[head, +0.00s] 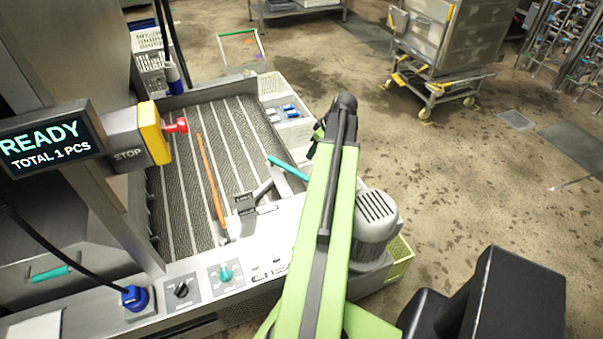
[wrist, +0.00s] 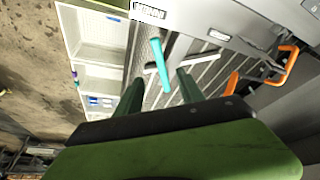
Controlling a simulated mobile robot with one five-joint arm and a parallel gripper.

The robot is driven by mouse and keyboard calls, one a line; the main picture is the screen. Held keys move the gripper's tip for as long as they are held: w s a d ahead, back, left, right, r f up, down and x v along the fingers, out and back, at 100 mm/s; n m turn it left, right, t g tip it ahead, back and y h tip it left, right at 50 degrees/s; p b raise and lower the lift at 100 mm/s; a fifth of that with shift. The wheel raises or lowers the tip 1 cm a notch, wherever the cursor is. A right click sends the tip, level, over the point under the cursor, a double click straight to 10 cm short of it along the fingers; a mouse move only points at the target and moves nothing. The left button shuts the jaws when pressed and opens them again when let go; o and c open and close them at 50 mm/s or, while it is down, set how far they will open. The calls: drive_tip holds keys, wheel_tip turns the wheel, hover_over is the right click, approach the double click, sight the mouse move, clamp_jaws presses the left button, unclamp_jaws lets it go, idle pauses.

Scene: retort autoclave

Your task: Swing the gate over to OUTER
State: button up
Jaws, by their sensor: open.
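The gate appears to be the grey bar with a teal handle (head: 288,167) beside the ribbed conveyor belt (head: 178,170), near its right side. The teal handle also shows in the wrist view (wrist: 159,64). There it lies between the two dark green fingers in the picture; I cannot tell whether they touch it. My gripper (head: 318,135) is open, just above and right of the handle in the head view, partly hidden by my arm. Small label plates (head: 245,203) stand at the bar's near end; their words are too small to read.
An orange rail (head: 210,185) runs along the belt. White bins (head: 293,128) holding blue-and-white items line the belt's right side. A red stop button (head: 176,126) and a READY screen (head: 45,143) stand at left. A steel cart (head: 430,45) is behind; open floor lies right.

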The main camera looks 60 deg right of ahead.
sight(302, 174)
drive_tip(key=b+x, duration=1)
drive_tip(key=x, duration=0.1)
drive_tip(key=s+b+x, duration=0.1)
drive_tip(key=b+x, duration=0.4)
drive_tip(key=shift+w+d+f+b, duration=0.15)
drive_tip(key=shift+d+f+b, duration=0.15)
drive_tip(key=shift+f, duration=0.2)
drive_tip(key=shift+w+f, duration=0.2)
drive_tip(key=shift+f, duration=0.05)
drive_tip(key=shift+r, duration=0.1)
clamp_jaws()
